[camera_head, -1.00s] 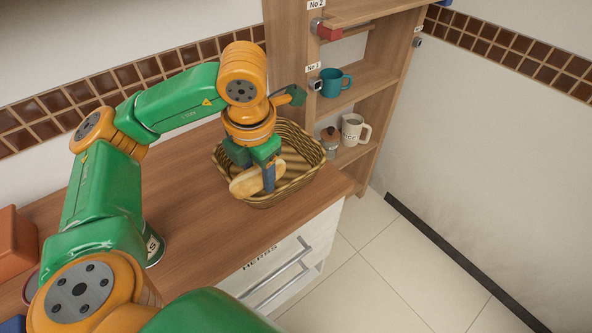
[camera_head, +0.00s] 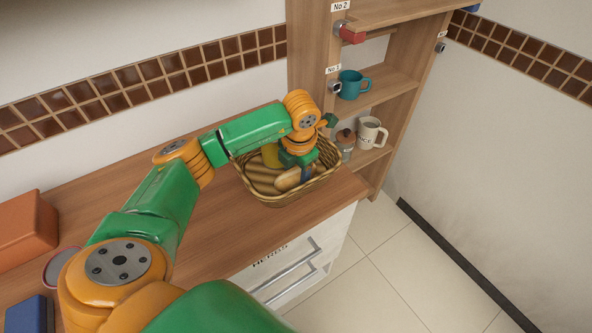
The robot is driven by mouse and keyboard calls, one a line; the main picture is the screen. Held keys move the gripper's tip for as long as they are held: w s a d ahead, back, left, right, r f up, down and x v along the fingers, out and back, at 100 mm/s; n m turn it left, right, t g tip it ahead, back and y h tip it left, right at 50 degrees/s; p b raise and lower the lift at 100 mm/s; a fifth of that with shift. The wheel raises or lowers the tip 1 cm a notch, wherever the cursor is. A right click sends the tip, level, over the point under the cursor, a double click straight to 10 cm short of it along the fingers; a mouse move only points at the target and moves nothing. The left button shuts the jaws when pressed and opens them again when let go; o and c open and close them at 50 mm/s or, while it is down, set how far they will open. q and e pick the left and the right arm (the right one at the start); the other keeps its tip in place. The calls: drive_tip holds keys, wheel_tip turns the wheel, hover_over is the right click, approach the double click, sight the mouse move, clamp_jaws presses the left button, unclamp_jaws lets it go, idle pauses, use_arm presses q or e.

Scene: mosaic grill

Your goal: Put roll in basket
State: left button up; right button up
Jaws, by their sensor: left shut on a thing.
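The roll (camera_head: 289,179) is a tan, rounded bread piece between the fingers of my left gripper (camera_head: 297,176). The left gripper points down and is shut on the roll, inside or just above the opening of the wicker basket (camera_head: 270,199). The basket stands on the wooden counter near its right end. The arm and wrist hide part of the basket's far side. Whether the roll touches the basket floor cannot be told. My right gripper is not in view.
A wooden shelf (camera_head: 377,106) right behind the basket holds a teal mug (camera_head: 351,85), a white mug (camera_head: 368,133) and a small pot (camera_head: 345,145). An orange box (camera_head: 24,232) and a blue item (camera_head: 28,315) lie at left. The counter (camera_head: 225,228) before the basket is clear.

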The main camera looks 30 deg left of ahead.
sight(297, 177)
use_arm(q)
drive_tip(key=o, duration=1.1)
drive_tip(key=shift+f, duration=0.1)
drive_tip(key=shift+c, duration=0.2)
drive_tip(key=shift+r, duration=0.6)
drive_tip(key=r, duration=0.3)
drive_tip(key=r+b, duration=0.1)
drive_tip(key=r, duration=0.1)
drive_tip(key=shift+s+d+r, duration=0.15)
drive_tip(key=shift+s+d, duration=0.2)
drive_tip(key=shift+d, duration=0.05)
drive_tip(key=r, duration=0.3)
drive_tip(key=r+p, duration=0.1)
drive_tip(key=r, duration=0.1)
drive_tip(key=shift+s+d+r, duration=0.35)
drive_tip(key=shift+s, duration=0.05)
